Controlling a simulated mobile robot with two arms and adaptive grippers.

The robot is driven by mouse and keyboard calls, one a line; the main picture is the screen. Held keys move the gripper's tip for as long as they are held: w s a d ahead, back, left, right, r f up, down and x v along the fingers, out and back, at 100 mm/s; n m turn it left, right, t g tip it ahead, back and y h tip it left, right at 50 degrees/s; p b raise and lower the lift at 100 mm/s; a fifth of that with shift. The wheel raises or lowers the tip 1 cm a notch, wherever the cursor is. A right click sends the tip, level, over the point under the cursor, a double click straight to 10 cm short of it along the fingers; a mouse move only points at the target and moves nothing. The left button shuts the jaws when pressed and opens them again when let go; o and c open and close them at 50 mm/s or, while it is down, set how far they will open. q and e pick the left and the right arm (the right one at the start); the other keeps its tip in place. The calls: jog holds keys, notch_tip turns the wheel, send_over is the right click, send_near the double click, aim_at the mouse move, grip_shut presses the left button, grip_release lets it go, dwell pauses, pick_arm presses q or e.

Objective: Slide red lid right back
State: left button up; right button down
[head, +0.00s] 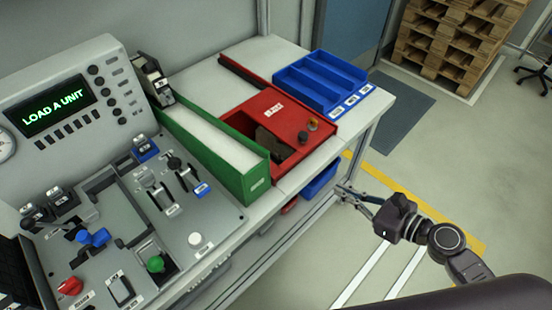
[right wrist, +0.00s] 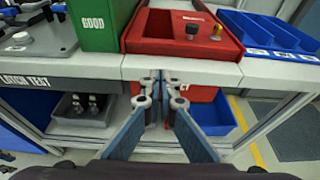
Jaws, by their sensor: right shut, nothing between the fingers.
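The red box (head: 330,129) lies on the bench between the green box and the blue tray. Its flat red lid (head: 285,104) bears a white label and covers part of the top. A dark opening shows at its near left side. A black knob (head: 303,137) and an orange knob (head: 312,124) stand at its right; the right wrist view shows the black knob (right wrist: 191,31) and the yellow-orange knob (right wrist: 215,33). My right gripper (head: 343,190) is shut and empty, apart from the box, off the bench's front edge. It also shows in the right wrist view (right wrist: 162,88). My left gripper is not in view.
A tall green box (head: 230,165) marked GOOD stands left of the red box. A blue compartment tray (head: 335,98) stands to its right. A control console (head: 60,100) fills the left. Below the bench are a blue bin (right wrist: 213,116) and a grey bin (right wrist: 80,122).

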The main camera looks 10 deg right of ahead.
aim_at(294, 163)
jog(key=p+x, duration=0.1)
jog(key=x, duration=0.3)
jog(key=r+p+x, duration=0.1)
jog(key=x, duration=0.3)
jog(key=p+x, duration=0.1)
jog(key=x, duration=0.3)
jog(key=shift+w+a+r, duration=0.25)
jog(key=shift+w+a, duration=0.2)
jog(key=shift+a, duration=0.1)
jog(key=shift+w+a+f, duration=0.1)
jog(key=shift+w+a, duration=0.2)
jog(key=shift+w, duration=0.1)
